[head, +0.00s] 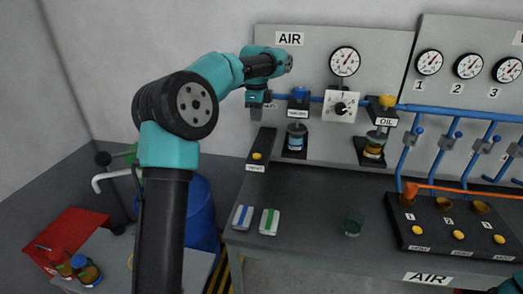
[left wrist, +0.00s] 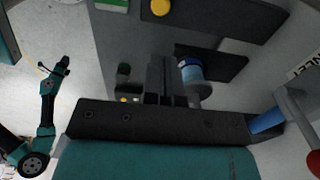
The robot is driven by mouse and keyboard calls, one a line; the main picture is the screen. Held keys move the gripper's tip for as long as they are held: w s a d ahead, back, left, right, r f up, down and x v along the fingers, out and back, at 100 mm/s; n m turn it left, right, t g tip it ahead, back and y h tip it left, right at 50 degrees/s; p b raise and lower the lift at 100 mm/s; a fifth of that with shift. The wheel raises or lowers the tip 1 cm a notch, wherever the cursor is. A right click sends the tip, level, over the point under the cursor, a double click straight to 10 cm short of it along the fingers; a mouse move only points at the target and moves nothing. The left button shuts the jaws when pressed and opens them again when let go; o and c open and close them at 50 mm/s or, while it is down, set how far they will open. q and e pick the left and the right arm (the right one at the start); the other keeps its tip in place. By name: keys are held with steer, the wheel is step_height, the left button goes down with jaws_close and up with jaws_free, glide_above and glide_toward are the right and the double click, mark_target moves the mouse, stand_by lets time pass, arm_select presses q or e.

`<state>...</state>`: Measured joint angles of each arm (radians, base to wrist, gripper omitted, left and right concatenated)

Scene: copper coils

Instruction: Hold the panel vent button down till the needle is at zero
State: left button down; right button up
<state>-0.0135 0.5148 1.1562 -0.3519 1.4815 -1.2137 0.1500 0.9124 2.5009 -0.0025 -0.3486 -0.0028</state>
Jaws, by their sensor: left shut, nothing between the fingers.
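The vent button is a yellow knob (head: 257,156) on a small black plate (head: 256,168) at the left of the bench; a yellow button also shows at the top of the left wrist view (left wrist: 160,7). My left gripper (head: 256,113) is shut and empty, pointing down, above the button and apart from it. The round gauge (head: 345,61) under AIR is on the wall panel; its needle appears to point up and right, off to one side, too small to read.
A blue-topped unit (head: 298,107) and a yellow-topped OIL unit (head: 382,115) hang right of the gripper. Blue and green-white blocks (head: 269,221) and a dark green cup (head: 353,226) stand on the bench. A black button box (head: 450,228) is at the right.

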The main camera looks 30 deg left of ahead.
mark_target(257, 155)
arm_select(q)
steer(key=shift+f, duration=0.1)
step_height(257, 155, down, 14)
stand_by(0.7)
steer(key=shift+s+f, duration=0.1)
steer(key=shift+f, duration=1.3)
stand_by(1.4)
stand_by(1.2)
step_height(257, 155, up, 15)
stand_by(0.5)
steer(key=shift+a, duration=0.1)
stand_by(0.3)
